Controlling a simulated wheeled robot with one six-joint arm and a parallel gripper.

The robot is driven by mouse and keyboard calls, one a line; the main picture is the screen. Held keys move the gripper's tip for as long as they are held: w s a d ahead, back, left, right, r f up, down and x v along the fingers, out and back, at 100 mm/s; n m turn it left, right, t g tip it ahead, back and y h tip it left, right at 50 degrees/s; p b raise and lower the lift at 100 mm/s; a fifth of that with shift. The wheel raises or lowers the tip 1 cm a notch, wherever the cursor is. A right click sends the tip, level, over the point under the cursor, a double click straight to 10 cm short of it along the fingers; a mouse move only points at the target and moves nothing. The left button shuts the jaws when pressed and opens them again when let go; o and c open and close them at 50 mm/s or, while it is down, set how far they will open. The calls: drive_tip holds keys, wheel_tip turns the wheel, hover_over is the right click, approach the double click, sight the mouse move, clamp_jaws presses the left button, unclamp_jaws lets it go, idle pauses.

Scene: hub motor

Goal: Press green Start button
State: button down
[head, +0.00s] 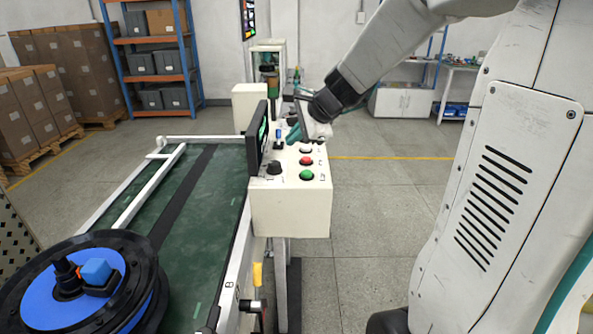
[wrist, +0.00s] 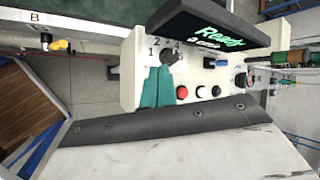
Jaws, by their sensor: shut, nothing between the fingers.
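The green button (head: 306,175) is on the near right of the cream control box's top, in front of the red button (head: 306,160) and a pale button (head: 306,149). In the head view my gripper (head: 293,136) is beyond these buttons, above the far part of the box. In the wrist view my gripper's teal fingers (wrist: 158,72) are together and empty, pointing toward the black selector knob (wrist: 170,57). The red button (wrist: 182,92) shows right beside them. The green button cannot be made out there; the fingers may cover it. Contact with the box cannot be told.
A black screen (wrist: 212,30) reading "Ready" stands at the edge of the control box (head: 290,212). A green conveyor (head: 205,210) lies left, with a blue and black hub (head: 90,290) near its front. Floor right of the box is clear.

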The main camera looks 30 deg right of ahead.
sight(310, 173)
drive_tip(key=w+d+f+m+t+h, duration=0.1)
drive_tip(key=w+d+m, duration=0.3)
drive_tip(key=d, duration=0.4)
drive_tip(key=shift+f+m+h, duration=0.3)
drive_tip(key=shift+f+m, duration=0.4)
drive_tip(key=shift+m, duration=0.1)
drive_tip(key=shift+d, duration=0.1)
drive_tip(key=shift+f, duration=4.4)
drive_tip(key=shift+f, duration=0.4)
drive_tip(key=shift+f, duration=0.55)
drive_tip(key=shift+r, duration=1)
